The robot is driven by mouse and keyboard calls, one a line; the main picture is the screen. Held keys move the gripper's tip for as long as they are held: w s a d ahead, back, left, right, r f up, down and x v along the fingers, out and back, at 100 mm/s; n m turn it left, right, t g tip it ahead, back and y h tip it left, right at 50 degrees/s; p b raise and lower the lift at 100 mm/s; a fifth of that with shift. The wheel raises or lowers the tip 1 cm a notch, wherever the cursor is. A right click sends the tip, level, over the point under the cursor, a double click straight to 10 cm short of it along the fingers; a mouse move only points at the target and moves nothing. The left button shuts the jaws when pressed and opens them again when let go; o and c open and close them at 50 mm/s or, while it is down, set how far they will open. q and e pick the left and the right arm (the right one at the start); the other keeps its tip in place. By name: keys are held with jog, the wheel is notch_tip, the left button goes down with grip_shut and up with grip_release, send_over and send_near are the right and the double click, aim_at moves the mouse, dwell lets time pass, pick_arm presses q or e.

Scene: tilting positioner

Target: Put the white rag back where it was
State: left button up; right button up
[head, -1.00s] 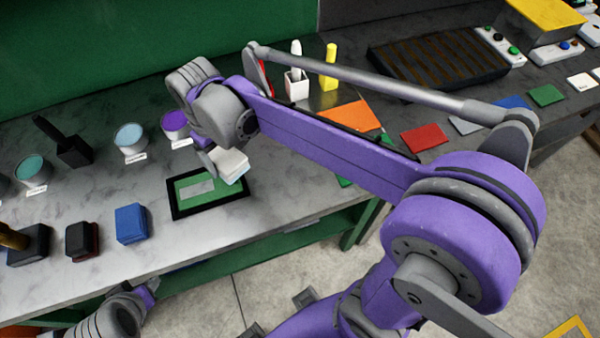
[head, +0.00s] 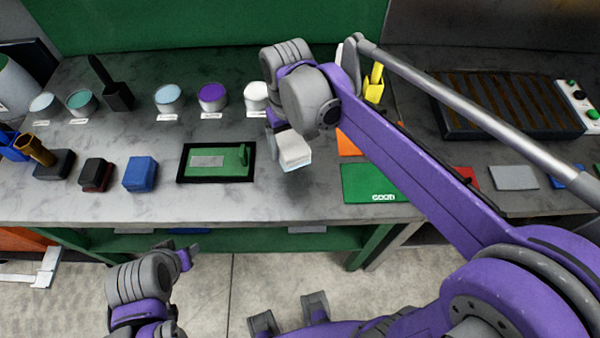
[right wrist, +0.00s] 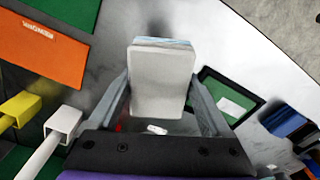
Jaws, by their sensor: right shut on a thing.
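The white rag (head: 294,151) is a folded block with a pale blue underside. My right gripper (head: 283,133) is shut on it and holds it over the bench, right of the black-framed tray (head: 180,165). In the right wrist view the rag (right wrist: 162,78) sits between the two fingers, and the bench surface shows beyond it. I cannot tell exactly how high it is above the bench. My left gripper (head: 190,256) is low in front of the bench, apart from everything on it; its fingers are too small to read.
A blue block (head: 140,174) and a dark red-edged block (head: 96,174) stand left of the tray. Paint pots, among them a purple one (head: 212,97), line the back. A green "GOOD" mat (head: 372,184) lies right of the rag. Bare bench lies around the rag.

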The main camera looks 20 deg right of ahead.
send_over(291, 174)
notch_tip(291, 174, down, 5)
jog(key=shift+f, duration=0.15)
jog(key=shift+f+b, duration=0.3)
jog(key=shift+f, duration=1.85)
jog(key=shift+f, duration=0.1)
